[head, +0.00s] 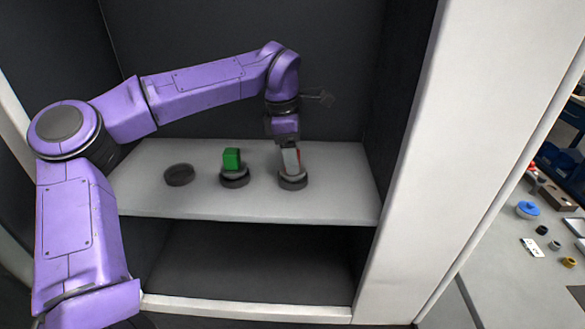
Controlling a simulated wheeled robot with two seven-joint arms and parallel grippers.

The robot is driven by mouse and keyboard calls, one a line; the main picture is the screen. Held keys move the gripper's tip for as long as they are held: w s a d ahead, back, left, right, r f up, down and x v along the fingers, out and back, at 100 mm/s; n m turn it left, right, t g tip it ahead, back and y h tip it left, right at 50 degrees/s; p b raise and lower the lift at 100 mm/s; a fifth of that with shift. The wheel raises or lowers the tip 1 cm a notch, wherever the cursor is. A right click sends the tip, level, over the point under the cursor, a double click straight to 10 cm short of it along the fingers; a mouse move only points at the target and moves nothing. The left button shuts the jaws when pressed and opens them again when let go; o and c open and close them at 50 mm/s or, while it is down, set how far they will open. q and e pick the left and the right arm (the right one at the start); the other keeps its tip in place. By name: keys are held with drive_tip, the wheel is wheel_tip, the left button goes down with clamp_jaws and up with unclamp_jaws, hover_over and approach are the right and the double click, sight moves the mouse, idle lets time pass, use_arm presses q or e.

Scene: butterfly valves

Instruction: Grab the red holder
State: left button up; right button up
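My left arm reaches in from the left over the shelf. My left gripper (291,170) points down at the rightmost of the round black bases (293,183). A small bit of red, likely the red holder (299,154), shows at the gripper's right side. The gripper hides most of it. I cannot tell whether the fingers are closed on it or only around it. My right gripper is not in view.
A green block (232,158) stands on the middle round base (234,181), left of my gripper. An empty dark disc (179,175) lies further left on the grey shelf (330,203). Cabinet walls enclose the shelf. A table with small parts, including a blue one (528,209), stands far right.

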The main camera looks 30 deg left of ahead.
use_arm(q)
clamp_jaws()
drive_tip(key=shift+r, duration=0.1)
